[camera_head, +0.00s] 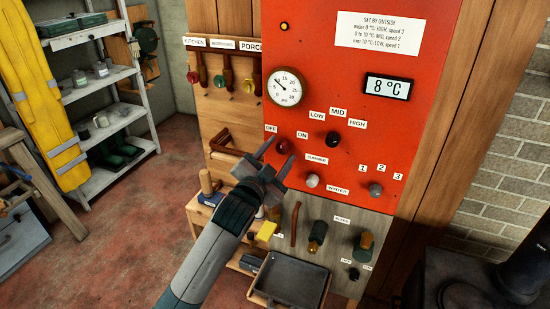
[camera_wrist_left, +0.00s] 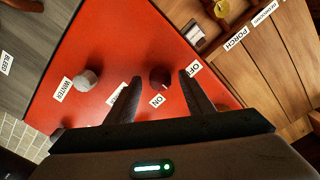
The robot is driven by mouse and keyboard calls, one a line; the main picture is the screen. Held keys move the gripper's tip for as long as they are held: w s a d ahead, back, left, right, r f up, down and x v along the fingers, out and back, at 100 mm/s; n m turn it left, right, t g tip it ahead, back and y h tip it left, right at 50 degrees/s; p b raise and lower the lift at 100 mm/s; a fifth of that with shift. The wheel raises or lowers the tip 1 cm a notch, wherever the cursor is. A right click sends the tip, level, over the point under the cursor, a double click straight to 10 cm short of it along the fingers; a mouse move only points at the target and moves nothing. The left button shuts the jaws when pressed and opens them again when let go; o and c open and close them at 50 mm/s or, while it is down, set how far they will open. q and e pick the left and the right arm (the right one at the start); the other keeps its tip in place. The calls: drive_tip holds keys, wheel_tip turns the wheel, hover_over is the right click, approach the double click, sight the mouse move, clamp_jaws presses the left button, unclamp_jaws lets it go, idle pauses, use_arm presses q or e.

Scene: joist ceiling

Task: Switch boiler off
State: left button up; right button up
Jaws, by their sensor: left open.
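The boiler's red panel (camera_head: 320,80) fills the upper middle of the head view. A dark red knob (camera_head: 281,146) sits on it between the OFF label (camera_head: 271,128) and the ON label (camera_head: 302,134). The knob also shows in the left wrist view (camera_wrist_left: 160,77); its pointing direction is too small to tell. My left gripper (camera_head: 278,156) is open and empty in front of this knob. In the left wrist view its fingers (camera_wrist_left: 160,84) appear on either side of the knob; I cannot tell whether they touch it. My right gripper is not in view.
Nearby are a black LOW/MID/HIGH knob (camera_head: 333,139), a pale SUMMER/WINTER knob (camera_head: 312,180) and a grey 1-2-3 knob (camera_head: 376,189). An amber lamp (camera_head: 284,26), a gauge (camera_head: 287,86) and an 8 °C display (camera_head: 388,87) sit above. A grey tray (camera_head: 290,283) is below.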

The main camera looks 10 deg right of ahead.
use_arm(q)
drive_tip(key=shift+b+v, duration=0.35)
drive_tip(key=shift+v, duration=0.55)
drive_tip(key=b+v, duration=0.4)
drive_tip(key=v, duration=1.1)
drive_tip(key=shift+s+a, duration=0.25)
